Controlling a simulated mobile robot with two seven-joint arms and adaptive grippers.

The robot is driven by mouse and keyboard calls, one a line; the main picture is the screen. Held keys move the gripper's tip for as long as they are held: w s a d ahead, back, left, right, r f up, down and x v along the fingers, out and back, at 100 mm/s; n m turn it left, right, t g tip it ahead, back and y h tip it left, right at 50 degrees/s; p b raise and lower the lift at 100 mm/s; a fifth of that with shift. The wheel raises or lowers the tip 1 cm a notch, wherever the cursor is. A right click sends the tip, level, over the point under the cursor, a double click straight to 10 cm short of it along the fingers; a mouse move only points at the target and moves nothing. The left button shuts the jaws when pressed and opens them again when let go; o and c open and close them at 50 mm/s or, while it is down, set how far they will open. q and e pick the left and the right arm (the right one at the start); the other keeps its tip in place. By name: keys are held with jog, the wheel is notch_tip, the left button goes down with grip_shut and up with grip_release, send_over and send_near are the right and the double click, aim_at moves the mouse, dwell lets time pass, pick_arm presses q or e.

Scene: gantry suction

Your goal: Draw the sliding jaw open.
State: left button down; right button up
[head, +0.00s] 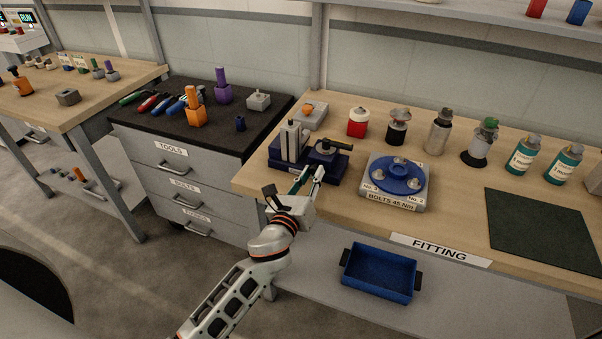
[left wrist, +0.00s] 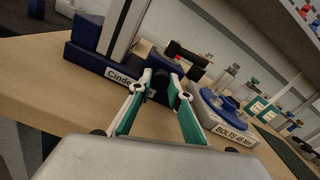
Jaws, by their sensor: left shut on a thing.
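A blue vise (head: 277,158) with an upright grey plate stands at the front left corner of the fitting bench. Its blue sliding jaw (head: 328,152) carries a black handle on top and sits right of the plate. The vise base (left wrist: 88,60) also shows in the left wrist view, with a label partly reading "Cinde". My left gripper (head: 308,176) is at the vise's front, its green and white fingers closed around a small dark knob (left wrist: 160,82) in front of the sliding jaw. The fingertips hide part of the knob. My right gripper is in neither view.
Right of the vise, a grey block (head: 408,204) labelled "BOLTS 45 Nm" bears a blue disc. A red jar (head: 358,122) and several bottles stand behind. A green mat (head: 540,230) lies at the right. A blue tray (head: 378,272) is below the bench edge.

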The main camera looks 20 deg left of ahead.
pick_arm(q)
jog(key=shift+d, duration=0.5)
jog(key=c, duration=1.9)
grip_release()
jog(key=shift+a, duration=0.1)
jog(key=shift+s, duration=0.15)
jog(key=s, duration=1.1)
jog(key=shift+s+a, duration=0.3)
jog(key=shift+s, duration=0.1)
jog(key=s+f+n+g, duration=0.2)
jog(key=s+f+n, duration=0.3)
jog(key=f+n, duration=0.2)
jog(key=s+a+f+n+g+h, duration=0.1)
jog(key=s+f+n, duration=0.5)
jog(key=n, duration=0.6)
jog(key=s+a+f+n+g, duration=0.1)
jog(key=s+f+n+g, duration=0.3)
jog(key=f+n, duration=0.5)
jog(key=shift+s+a+f+n+h, duration=0.1)
jog(key=shift+s+f+n+h, duration=0.1)
jog(key=shift+s, duration=0.35)
jog(key=shift+s+a+f+n+h, duration=0.1)
jog(key=shift+s+f+h, duration=0.1)
jog(key=shift+s, duration=0.3)
